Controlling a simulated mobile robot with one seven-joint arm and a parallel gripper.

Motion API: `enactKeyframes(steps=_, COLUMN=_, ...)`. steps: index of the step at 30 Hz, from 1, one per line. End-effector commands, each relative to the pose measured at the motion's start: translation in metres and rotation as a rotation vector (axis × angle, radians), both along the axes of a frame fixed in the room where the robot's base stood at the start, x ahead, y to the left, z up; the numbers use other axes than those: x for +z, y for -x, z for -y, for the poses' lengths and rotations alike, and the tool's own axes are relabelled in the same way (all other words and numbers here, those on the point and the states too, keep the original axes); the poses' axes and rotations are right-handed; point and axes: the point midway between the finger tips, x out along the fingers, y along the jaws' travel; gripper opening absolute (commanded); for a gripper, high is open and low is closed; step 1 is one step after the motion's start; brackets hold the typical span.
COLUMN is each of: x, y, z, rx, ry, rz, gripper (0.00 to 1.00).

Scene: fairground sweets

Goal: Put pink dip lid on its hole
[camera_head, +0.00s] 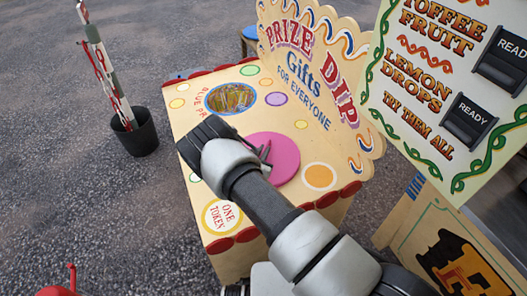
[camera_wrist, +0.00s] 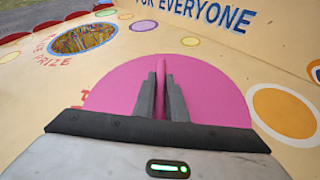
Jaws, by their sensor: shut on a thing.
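The pink dip lid (camera_head: 283,150) is a round flat disc with an upright pink fin. It is over the top of the cream prize dip box, right of the open round hole (camera_head: 232,98). I cannot tell whether it touches the box top. My gripper (camera_head: 262,152) is over the lid. In the wrist view, my gripper (camera_wrist: 161,95) is shut on the fin of the pink lid (camera_wrist: 215,92). The hole (camera_wrist: 83,38) shows there at the upper left, uncovered, with coloured contents inside. The near part of the lid is hidden by my gripper.
The prize dip box (camera_head: 190,118) has a tall back board (camera_head: 318,75) lettered "PRIZE DIP". A sweets machine (camera_head: 440,90) stands close on the right. A black pot (camera_head: 135,133) with a striped pole stands on the ground at left. Coloured spots are painted on the box top.

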Motion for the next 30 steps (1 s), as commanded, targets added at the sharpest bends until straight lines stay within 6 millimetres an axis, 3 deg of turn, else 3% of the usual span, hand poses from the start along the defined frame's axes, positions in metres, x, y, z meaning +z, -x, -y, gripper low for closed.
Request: enactKeyframes(steps=30, x=-0.012, y=-0.001, z=0.001, rx=0.001, ry=0.000, rz=0.002, gripper=0.00)
